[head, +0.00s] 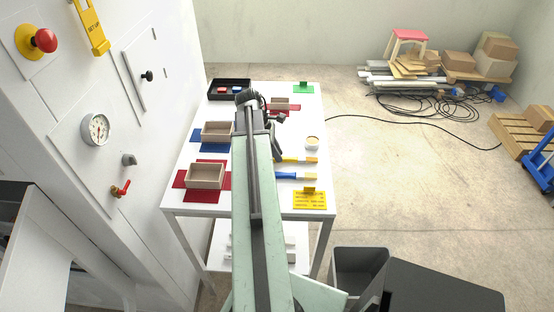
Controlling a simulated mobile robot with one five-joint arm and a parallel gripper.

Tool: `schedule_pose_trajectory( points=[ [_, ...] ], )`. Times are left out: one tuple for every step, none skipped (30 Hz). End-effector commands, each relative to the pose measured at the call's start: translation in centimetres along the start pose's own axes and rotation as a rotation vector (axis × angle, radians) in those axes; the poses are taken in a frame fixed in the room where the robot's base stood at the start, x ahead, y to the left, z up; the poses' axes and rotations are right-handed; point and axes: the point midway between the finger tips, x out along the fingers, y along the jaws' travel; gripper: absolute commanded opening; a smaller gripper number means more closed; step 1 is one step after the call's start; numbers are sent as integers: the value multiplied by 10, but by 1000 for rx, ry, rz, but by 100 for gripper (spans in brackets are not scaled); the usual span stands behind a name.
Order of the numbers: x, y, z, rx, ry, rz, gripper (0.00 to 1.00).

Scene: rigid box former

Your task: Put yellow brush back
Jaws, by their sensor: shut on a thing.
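The yellow brush (297,160) is on the right half of the white table, its bristle end pointing right. My gripper (279,157) is at the left end of its handle, mostly hidden behind my arm, and is shut on the brush. I cannot tell whether the brush touches the table or is slightly above it. A blue brush (296,176) lies just nearer to me, roughly parallel, its handle partly hidden by my arm.
A round pot (312,143) stands just beyond the yellow brush. Tan boxes (205,176) on coloured mats stand left of my arm. A black tray (216,96) and green card (303,90) are at the far end.

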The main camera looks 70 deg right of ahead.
Motion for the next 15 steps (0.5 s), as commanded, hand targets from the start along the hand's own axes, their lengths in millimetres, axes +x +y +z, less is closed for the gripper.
schedule_pose_trajectory(
  points=[
    [8,0,-4,0,0,0,0],
    [7,0,-3,0,0,0,0],
    [5,0,-2,0,1,0,0],
    [4,0,-2,0,0,0,0],
    [4,0,-2,-1,0,0,0],
    [4,0,-2,-1,0,0,0],
    [4,0,-2,-1,1,0,29],
    [4,0,-2,-1,1,0,38],
    [4,0,-2,-1,0,0,43],
    [4,0,-2,-1,0,0,43],
    [4,0,-2,-1,0,0,43],
    [4,0,-2,-1,0,0,43],
    [4,0,-2,-1,0,0,43],
    [4,0,-2,-1,0,0,43],
    [3,0,-2,-1,0,0,43]
  ],
)
